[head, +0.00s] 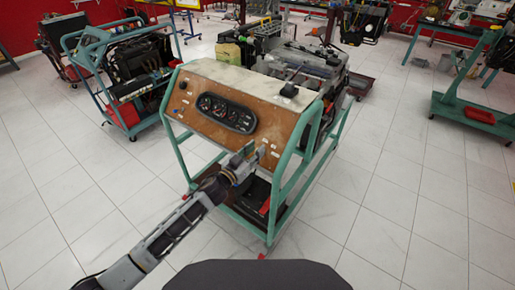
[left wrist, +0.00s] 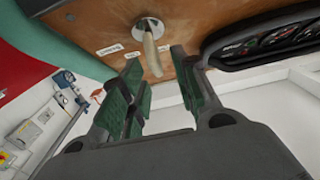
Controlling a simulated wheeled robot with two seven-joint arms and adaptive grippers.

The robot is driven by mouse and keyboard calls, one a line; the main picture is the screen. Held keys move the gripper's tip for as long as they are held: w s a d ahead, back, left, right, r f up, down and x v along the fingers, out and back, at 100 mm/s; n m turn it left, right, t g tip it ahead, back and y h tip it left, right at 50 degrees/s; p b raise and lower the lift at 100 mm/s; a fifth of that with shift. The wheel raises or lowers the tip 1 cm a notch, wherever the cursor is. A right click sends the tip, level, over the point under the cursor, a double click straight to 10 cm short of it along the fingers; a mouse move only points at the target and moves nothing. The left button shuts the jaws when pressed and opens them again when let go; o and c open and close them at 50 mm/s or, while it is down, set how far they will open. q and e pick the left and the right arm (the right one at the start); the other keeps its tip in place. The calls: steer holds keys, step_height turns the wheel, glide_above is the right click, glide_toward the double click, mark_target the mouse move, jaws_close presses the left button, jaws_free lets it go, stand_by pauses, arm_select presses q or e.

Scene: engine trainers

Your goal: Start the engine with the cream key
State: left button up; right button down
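The cream key (left wrist: 152,52) sticks out of a round silver ignition lock (left wrist: 148,28) on the brown wooden panel (left wrist: 95,25) of the engine trainer. In the left wrist view my left gripper (left wrist: 158,80) is open, its green-padded fingers on either side of the key with a visible gap to each. In the head view my left gripper (head: 243,164) is at the lower right of the trainer's panel (head: 188,103), below the gauge cluster (head: 227,112). The key is too small there to make out clearly. My right gripper is not in view.
The trainer stands on a green frame (head: 293,193) with rails close to my left gripper. Another engine on a blue-green cart (head: 128,112) stands at the left. The tiled floor (head: 380,215) at the front right is clear.

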arm_select(q)
steer(key=shift+x, duration=1)
steer(key=shift+c, duration=0.2)
jaws_close()
